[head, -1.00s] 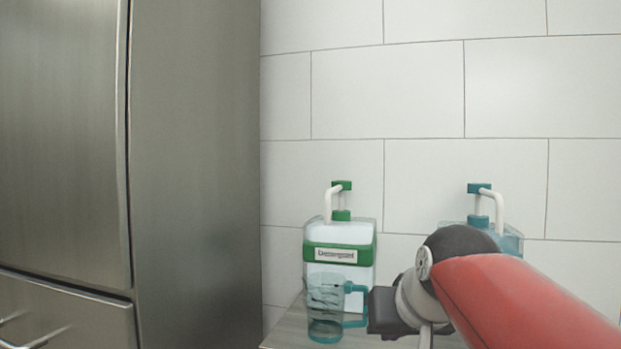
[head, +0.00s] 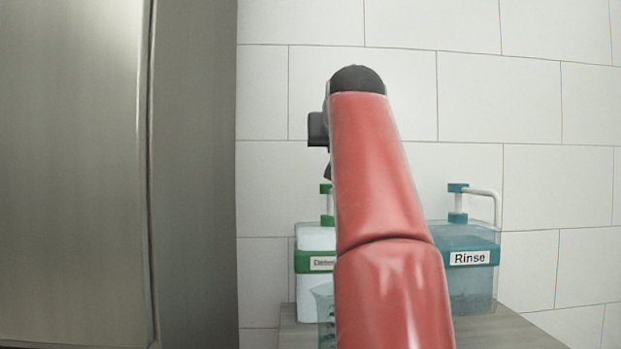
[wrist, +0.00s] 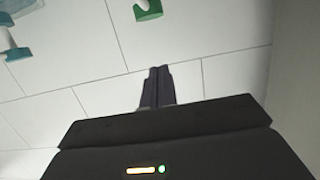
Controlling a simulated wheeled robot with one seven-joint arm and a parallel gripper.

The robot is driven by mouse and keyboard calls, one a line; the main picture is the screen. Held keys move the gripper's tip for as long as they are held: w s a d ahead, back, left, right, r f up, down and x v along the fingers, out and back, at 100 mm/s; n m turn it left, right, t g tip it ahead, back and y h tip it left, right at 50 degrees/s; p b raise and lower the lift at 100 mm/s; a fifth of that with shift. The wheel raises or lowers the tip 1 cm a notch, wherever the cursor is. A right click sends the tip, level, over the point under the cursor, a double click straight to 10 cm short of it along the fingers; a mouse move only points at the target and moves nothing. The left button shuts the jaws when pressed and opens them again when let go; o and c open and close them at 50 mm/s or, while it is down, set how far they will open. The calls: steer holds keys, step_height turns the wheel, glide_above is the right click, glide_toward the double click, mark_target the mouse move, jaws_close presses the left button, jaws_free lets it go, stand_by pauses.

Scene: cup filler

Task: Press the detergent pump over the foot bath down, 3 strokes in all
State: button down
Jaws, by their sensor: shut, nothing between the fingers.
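The detergent bottle (head: 308,262), white with a green band, stands on the counter, partly hidden behind my arm. Its green pump head (head: 325,188) is up; it also shows at the top of the wrist view (wrist: 148,10). My gripper (wrist: 159,70) is shut and empty, its fingertips together, apart from the pump head. In the head view, only a dark part of my gripper shows beside my red arm, above the pump. A clear jug (head: 322,304) stands in front of the bottle, mostly hidden. I see no foot bath.
A blue rinse bottle (head: 468,275) with a teal pump (head: 457,200) stands to the right on the grey counter (head: 510,330). A tall steel cabinet (head: 195,180) is at the left. A white tiled wall (head: 540,110) stands behind.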

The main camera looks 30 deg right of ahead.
steer(key=shift+r, duration=0.1)
steer(key=shift+w, duration=0.1)
steer(key=shift+w+d, duration=0.2)
steer(key=shift+w, duration=0.05)
steer(key=x, duration=0.3)
steer(key=p+x, duration=0.1)
steer(key=x, duration=0.2)
steer(key=p+x, duration=0.1)
steer(key=x, duration=0.2)
steer(key=shift+w+d+f, duration=0.1)
steer(key=shift+w+f, duration=0.15)
steer(key=shift+f, duration=0.15)
steer(key=shift+s+f+b, duration=0.15)
steer(key=shift+f+b, duration=0.65)
steer(key=shift+f, duration=0.95)
